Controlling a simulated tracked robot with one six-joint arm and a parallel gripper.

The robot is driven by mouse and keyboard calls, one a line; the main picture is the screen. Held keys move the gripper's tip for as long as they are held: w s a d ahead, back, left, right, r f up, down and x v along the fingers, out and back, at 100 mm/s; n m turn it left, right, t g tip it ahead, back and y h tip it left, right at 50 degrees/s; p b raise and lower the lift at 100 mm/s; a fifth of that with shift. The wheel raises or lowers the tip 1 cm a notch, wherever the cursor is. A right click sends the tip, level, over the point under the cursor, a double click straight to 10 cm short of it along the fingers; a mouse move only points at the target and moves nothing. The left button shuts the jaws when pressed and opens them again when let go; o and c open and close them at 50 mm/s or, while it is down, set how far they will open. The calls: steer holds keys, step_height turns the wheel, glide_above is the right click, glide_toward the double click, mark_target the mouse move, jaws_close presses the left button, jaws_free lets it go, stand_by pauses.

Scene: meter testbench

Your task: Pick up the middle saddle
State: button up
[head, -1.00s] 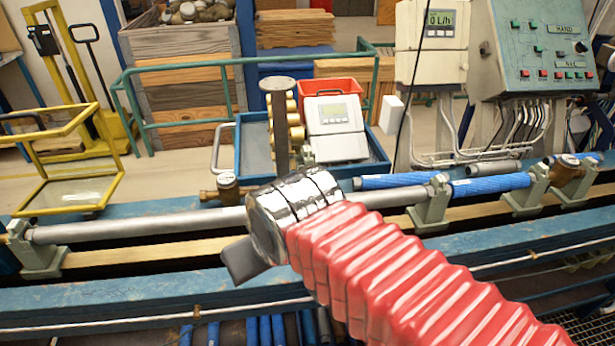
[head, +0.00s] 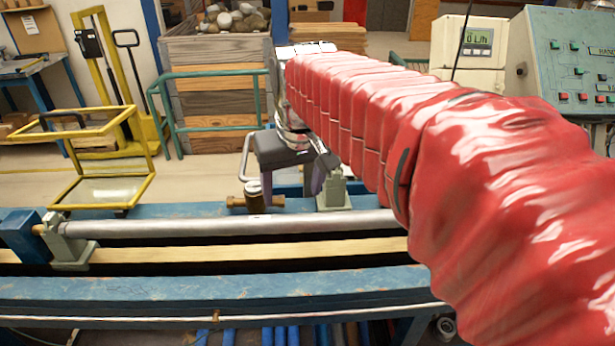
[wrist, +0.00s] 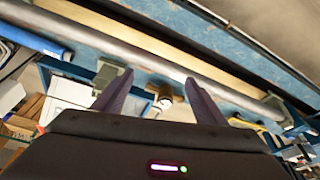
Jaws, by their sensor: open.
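A grey-green saddle (head: 333,190) stands on the bench behind the long grey pipe, close to the right of my gripper's tips. Another saddle (head: 70,246) holds the pipe at its left end. I cannot tell which one counts as the middle saddle, as my red-sleeved arm covers the bench to the right. My gripper (head: 291,184) is open and empty, pointing down above the back of the bench. In the wrist view the open fingers (wrist: 160,100) frame a small brass and white fitting, with a saddle (wrist: 106,75) beside the left finger and another (wrist: 275,104) farther right.
The grey pipe (head: 225,225) runs along the blue bench (head: 180,285), in front of my gripper. A brass fitting (head: 253,195) stands left of the fingers. A green rail (head: 205,75), a wooden crate (head: 215,110) and a yellow trolley (head: 115,190) stand behind.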

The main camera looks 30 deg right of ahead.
steer(key=w+d+m+g, duration=0.2)
steer(key=w+d, duration=0.7)
steer(key=d, duration=0.1)
steer(key=g, duration=0.1)
glide_above(336, 169)
steer(key=f, duration=0.1)
steer(key=w+f, duration=0.1)
steer(key=shift+d+f+m+y, duration=0.3)
steer(key=shift+d+f+m, duration=0.05)
steer(key=shift+m, duration=0.05)
steer(key=shift+s+f, duration=0.1)
step_height(336, 169, down, 8)
steer(key=shift+f, duration=0.2)
steer(key=shift+w+f, duration=0.15)
steer(key=shift+f, duration=1.15)
steer(key=shift+w+f, duration=0.15)
steer(key=shift+f, duration=1.15)
steer(key=shift+c, duration=0.6)
